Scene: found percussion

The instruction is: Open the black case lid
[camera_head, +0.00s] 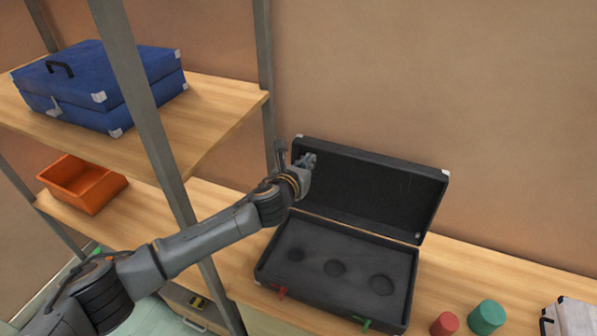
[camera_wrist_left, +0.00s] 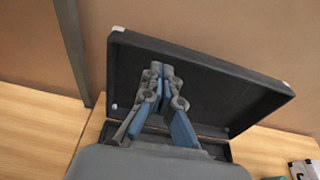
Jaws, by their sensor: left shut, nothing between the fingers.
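The black case (camera_head: 340,268) sits on the wooden surface with its lid (camera_head: 385,190) raised, standing steeply at the back. Its grey insert with several round recesses shows inside. A red latch (camera_head: 281,292) and a green latch (camera_head: 366,323) are on its front edge. My left gripper (camera_head: 308,160) is shut and empty in front of the lid's inner face, near its upper left. In the left wrist view, the shut fingers (camera_wrist_left: 161,72) overlap the inside of the lid (camera_wrist_left: 225,90). I cannot tell whether they touch it. My right gripper is in neither view.
A red cylinder (camera_head: 444,324) and a green cylinder (camera_head: 487,317) stand right of the case. A pale case (camera_head: 575,318) is at the far right. Grey shelf posts (camera_head: 150,120) stand left. A blue case (camera_head: 95,82) and an orange bin (camera_head: 82,184) are on the shelves.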

